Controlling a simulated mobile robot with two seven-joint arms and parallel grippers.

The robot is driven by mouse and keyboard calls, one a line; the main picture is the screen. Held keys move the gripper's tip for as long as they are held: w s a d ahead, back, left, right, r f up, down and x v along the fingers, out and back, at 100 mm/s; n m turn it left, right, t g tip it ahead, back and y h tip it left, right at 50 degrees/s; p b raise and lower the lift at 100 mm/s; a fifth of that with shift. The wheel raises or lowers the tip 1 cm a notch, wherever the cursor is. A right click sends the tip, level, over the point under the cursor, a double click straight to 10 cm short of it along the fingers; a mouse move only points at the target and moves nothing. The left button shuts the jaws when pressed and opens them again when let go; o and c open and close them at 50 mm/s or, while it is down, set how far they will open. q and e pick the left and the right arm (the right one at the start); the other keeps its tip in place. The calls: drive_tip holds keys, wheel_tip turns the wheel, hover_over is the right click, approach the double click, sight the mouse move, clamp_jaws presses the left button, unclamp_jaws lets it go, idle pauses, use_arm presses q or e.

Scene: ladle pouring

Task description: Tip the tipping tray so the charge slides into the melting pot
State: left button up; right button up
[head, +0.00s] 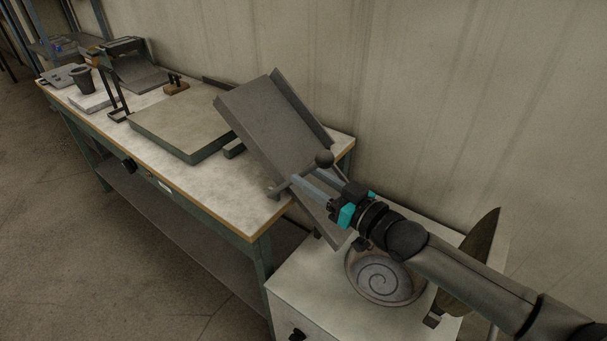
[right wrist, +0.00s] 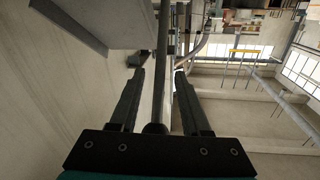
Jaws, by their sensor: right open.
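The grey tipping tray (head: 262,125) is steeply tilted above the right end of the bench, its lower end slanting down toward the melting pot. I see no charge on its bare surface. The melting pot (head: 382,278) is a round bowl with a spiral in its bottom, partly hidden by my right arm. My right gripper (head: 301,177) is open at the tray's lower side, near a dark ball knob (head: 324,158). In the right wrist view, a rod (right wrist: 162,60) runs between the open fingers (right wrist: 159,74); I cannot tell whether they touch it. My left gripper is out of view.
The pot stands on a white-topped cabinet (head: 300,278). A dark leaf-shaped plate (head: 478,262) stands upright right of it. The bench (head: 240,205) holds a thick flat slab (head: 180,122), a dark cup (head: 83,80) and other tools farther left. A wall is close behind.

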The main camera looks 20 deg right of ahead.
drive_tip(key=shift+x, duration=1.15)
clamp_jaws()
idle(0.7)
